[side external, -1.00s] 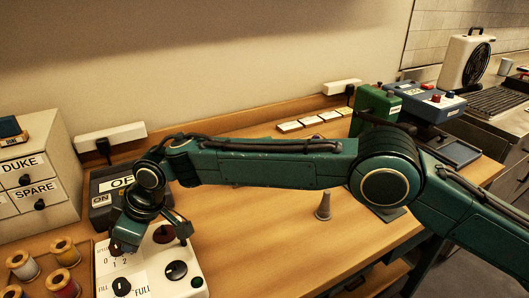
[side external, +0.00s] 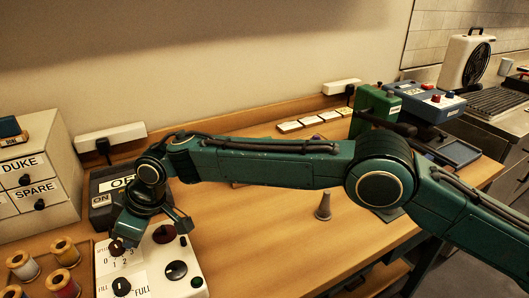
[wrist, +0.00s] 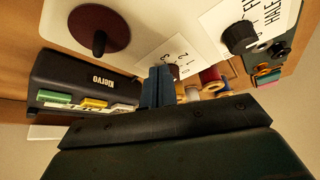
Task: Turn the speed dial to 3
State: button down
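The speed dial (side external: 117,247) is a small dark brown knob with a printed 0 to 3 scale (side external: 118,261) beside it, on the white control panel (side external: 190,262). My gripper (side external: 121,238) points down with its fingertips right at the dial. In the wrist view the fingers (wrist: 157,88) look close together and cover most of the dial. The scale card (wrist: 168,53) shows beyond them. I cannot see whether the fingers clasp the dial, nor where its pointer sits.
The panel also has a dark red knob (side external: 164,233), a black knob (side external: 176,270), a FULL dial (side external: 121,287) and a green button (side external: 197,282). Thread spools (side external: 64,252) stand at left. The table centre is mostly clear.

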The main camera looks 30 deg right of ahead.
jog(key=shift+s+d, duration=0.1)
jog(key=shift+d, duration=0.3)
jog(key=shift+r, duration=0.1)
jog(key=shift+r, duration=2.9)
jog(key=shift+s+a+r, duration=0.25)
jog(key=shift+s+a, duration=0.15)
jog(key=shift+s, duration=0.1)
jog(key=shift+s+a+r, duration=0.2)
jog(key=shift+s+a, duration=0.2)
jog(key=shift+s, duration=0.05)
jog(key=shift+f, duration=0.15)
jog(key=shift+f, duration=3.3)
